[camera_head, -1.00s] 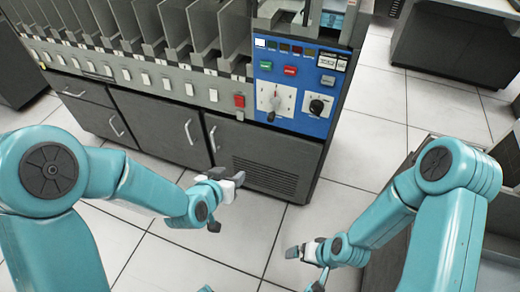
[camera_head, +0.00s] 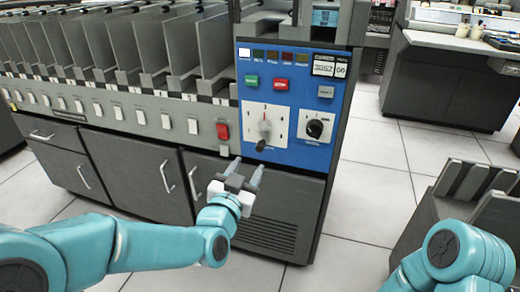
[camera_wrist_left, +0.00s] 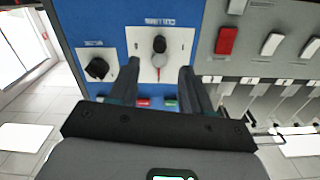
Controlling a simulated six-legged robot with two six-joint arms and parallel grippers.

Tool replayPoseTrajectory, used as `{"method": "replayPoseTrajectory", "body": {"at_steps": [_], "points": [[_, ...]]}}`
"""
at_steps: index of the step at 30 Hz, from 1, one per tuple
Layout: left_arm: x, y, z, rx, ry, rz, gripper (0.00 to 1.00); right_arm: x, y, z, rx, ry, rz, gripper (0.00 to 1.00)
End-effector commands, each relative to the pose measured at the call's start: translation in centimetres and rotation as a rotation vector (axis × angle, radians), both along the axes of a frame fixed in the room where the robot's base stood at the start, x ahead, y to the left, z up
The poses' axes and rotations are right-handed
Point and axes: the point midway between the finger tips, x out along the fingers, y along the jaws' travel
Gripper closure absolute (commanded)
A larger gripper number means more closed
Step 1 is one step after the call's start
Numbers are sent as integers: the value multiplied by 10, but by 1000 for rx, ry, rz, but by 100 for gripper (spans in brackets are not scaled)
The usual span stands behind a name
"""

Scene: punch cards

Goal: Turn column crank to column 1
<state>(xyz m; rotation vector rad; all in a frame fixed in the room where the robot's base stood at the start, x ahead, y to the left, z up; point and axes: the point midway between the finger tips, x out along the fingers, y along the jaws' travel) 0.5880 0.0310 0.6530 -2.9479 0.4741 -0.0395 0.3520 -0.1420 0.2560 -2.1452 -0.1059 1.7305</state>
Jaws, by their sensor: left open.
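The column crank (camera_head: 263,133) is a small lever with a dark knob on a white dial plate, on the blue control panel (camera_head: 308,159) of a card machine. Its knob hangs near the bottom of the plate. My left gripper (camera_head: 247,169) is open and empty, just below and slightly left of the crank, pointing up at the panel. In the left wrist view the crank (camera_wrist_left: 158,46) lies between and beyond the two open fingertips (camera_wrist_left: 160,68), apparently untouched. My right gripper is out of the head view; only my right arm shows at lower right.
A black round selector knob (camera_head: 314,129) sits on a white plate right of the crank. A red switch (camera_head: 223,131) is to its left, and green (camera_head: 252,80) and red (camera_head: 279,85) buttons are above. A slotted grey rack (camera_head: 475,205) stands at right.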

Motion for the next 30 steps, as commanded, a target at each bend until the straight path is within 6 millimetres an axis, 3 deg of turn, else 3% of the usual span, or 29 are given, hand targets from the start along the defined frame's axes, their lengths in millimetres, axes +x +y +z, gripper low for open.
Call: {"method": "replayPoseTrajectory", "body": {"at_steps": [6, 12, 25, 26, 30], "points": [[51, -17, -2, 0, 1, -1, 51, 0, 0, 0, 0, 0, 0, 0], [81, -27, -1, 0, 1, -2, 51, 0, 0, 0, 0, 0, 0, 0], [92, -31, -1, 0, 1, -2, 51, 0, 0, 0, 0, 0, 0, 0], [92, -31, -1, 0, 1, -2, 55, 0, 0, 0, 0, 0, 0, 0], [92, -31, -1, 0, 1, -2, 100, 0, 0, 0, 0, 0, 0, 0]]}}
